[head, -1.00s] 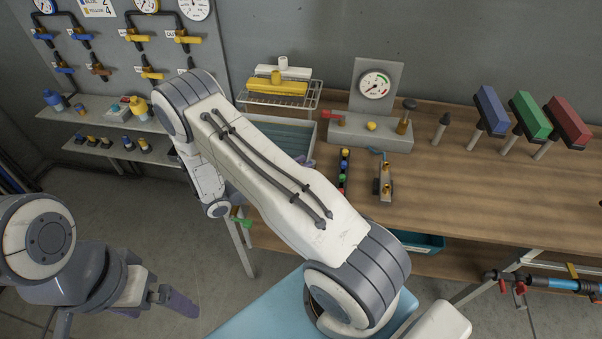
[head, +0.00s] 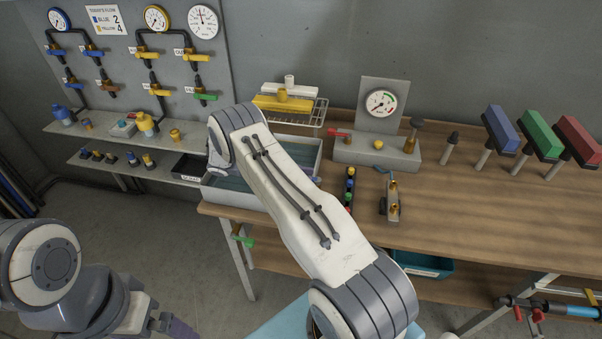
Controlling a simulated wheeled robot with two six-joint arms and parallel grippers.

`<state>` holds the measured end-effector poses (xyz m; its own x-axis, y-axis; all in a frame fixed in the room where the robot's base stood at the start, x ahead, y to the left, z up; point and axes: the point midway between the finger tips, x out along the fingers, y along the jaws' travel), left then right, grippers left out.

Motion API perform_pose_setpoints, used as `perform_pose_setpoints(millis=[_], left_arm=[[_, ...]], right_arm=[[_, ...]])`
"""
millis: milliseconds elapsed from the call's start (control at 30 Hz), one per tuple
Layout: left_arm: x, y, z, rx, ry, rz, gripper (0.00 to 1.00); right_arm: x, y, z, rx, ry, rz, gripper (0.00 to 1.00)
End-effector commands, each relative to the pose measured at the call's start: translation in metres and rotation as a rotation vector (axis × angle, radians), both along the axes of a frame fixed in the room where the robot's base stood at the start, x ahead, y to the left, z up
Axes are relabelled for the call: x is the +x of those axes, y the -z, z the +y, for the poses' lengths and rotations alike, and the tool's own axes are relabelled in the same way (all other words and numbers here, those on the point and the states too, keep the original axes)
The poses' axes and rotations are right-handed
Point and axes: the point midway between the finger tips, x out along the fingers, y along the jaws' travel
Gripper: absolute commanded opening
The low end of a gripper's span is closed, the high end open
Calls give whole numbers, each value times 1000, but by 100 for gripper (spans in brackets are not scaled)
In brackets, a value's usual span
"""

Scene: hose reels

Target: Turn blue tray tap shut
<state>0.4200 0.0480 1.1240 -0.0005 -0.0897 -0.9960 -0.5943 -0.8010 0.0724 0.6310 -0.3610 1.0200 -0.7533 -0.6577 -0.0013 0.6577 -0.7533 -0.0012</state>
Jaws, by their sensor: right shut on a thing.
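A pale tray (head: 228,196) with bluish contents stands at the bench's left end, partly hidden by my right forearm. A small tap with a green handle (head: 243,241) sits low below its front; I cannot tell whether it is the blue tray's tap. My right arm reaches across the middle, its elbow bend above the tray's left side. My right gripper's jaws are hidden behind that forearm, so what they touch does not show. My left gripper (head: 178,329) is low at the bottom left, dark and cut by the picture's edge, away from the tray.
A wall panel (head: 128,75) carries gauges and several blue, yellow and green taps. Shelves (head: 110,132) with bottles stand below it. On the bench (head: 470,220) are a gauge block (head: 380,150), a small valve block (head: 392,203) and several coloured blocks on posts. The bench's front right is clear.

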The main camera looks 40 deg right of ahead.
Motion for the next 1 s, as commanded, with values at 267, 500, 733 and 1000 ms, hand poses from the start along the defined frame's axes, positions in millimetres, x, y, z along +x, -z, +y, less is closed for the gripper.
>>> perform_pose_setpoints(millis=[267, 500, 733, 1000], left_arm=[[0, -3, 0, 0, 0, 0, 100], [0, -3, 0, 0, 0, 0, 100], [0, -3, 0, 0, 0, 0, 100], [0, -4, 0, 0, 0, 0, 100]], right_arm=[[0, -1, -1, -3, 30, 3, 0], [0, -1, -1, -4, 29, 3, 0], [0, -1, -1, -3, 28, 2, 55], [-1, -1, -3, -2, 32, 1, 55]])
